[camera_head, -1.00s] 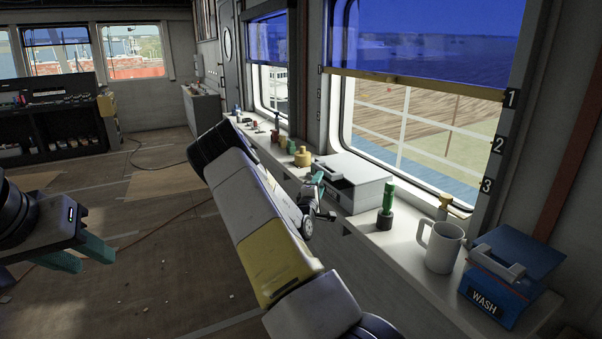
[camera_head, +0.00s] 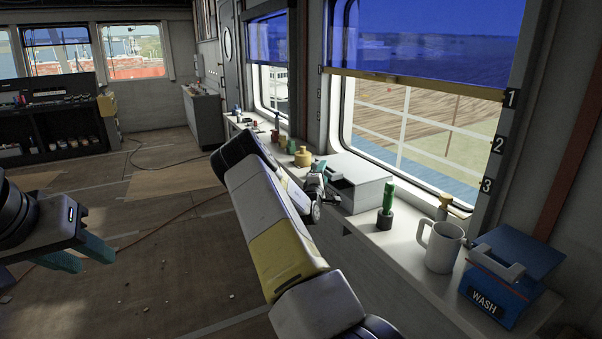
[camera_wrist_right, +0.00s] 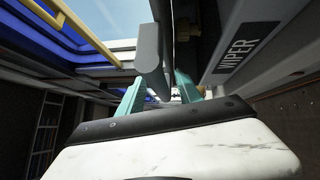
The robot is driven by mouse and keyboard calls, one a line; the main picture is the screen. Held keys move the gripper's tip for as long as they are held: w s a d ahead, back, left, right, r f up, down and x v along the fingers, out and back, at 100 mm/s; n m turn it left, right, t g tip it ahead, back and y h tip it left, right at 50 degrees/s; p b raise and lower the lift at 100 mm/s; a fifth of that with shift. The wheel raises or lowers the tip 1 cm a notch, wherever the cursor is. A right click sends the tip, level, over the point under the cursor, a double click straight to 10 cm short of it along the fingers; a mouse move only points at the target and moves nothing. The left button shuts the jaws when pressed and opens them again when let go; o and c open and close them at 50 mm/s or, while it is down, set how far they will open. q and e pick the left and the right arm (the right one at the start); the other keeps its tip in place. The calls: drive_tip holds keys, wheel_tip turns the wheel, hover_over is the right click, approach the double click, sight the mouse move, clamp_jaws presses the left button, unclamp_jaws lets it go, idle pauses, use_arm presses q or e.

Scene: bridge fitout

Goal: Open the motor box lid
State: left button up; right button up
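The pale grey motor box (camera_head: 360,180) stands on the window sill, its lid apparently down. In the right wrist view it shows as a grey box wall (camera_wrist_right: 275,25) lettered "WIPER". A grey handle bar (camera_wrist_right: 150,50) shows there between the teal fingers of my right gripper (camera_wrist_right: 160,85). The fingers are apart, with a gap visible beside the bar; I cannot tell whether they touch it. In the head view my right gripper (camera_head: 318,180) is at the box's left side, partly hidden by my arm. My left gripper (camera_head: 92,260) is open and empty over the floor.
On the sill, a green-handled tool in a dark holder (camera_head: 386,207), a white mug (camera_head: 440,247) and a blue box marked "WASH" (camera_head: 490,300) stand to the right. A yellow piece (camera_head: 303,157) and several small items stand beyond the box. The window is behind.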

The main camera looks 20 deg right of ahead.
clamp_jaws()
idle(1.3)
